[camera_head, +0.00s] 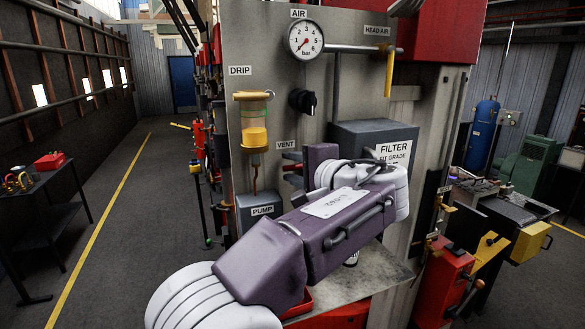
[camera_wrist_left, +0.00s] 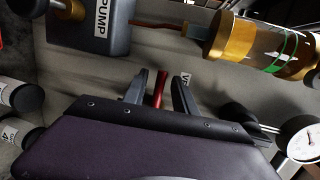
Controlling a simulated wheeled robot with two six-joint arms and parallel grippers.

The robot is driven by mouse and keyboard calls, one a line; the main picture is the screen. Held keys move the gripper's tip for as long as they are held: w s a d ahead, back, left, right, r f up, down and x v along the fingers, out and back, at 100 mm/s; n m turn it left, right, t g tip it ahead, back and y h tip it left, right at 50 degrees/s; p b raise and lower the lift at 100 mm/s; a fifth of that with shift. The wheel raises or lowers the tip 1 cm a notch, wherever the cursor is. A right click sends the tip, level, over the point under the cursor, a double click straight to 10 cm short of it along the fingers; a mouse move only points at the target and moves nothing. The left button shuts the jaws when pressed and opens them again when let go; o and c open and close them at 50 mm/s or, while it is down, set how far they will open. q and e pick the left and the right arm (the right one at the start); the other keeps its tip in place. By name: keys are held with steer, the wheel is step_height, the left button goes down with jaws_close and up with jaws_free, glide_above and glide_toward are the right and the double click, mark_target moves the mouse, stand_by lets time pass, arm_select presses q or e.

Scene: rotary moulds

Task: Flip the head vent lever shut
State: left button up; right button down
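The VENT label (camera_head: 286,145) is on the grey upright panel, left of the filter box. A red lever (camera_wrist_left: 159,88) shows beside the partly hidden VENT label (camera_wrist_left: 186,79) in the left wrist view; in the head view only a bit of red shows there. My left gripper (camera_wrist_left: 158,91) is open, one finger on each side of the red lever, with gaps visible. In the head view my left gripper (camera_head: 292,168) is at the panel below the VENT label, partly hidden by my purple arm. My right gripper is not in view.
Near my left arm are the PUMP box (camera_head: 258,214), the yellow drip cup (camera_head: 253,121), a black knob (camera_head: 302,101) and the filter box (camera_head: 372,140). The yellow HEAD AIR lever (camera_head: 389,72) hangs down at upper right, and the air gauge (camera_head: 306,40) is above.

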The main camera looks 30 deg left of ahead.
arm_select(q)
steer(key=b+v, duration=0.1)
steer(key=v, duration=0.8)
steer(key=shift+f, duration=0.1)
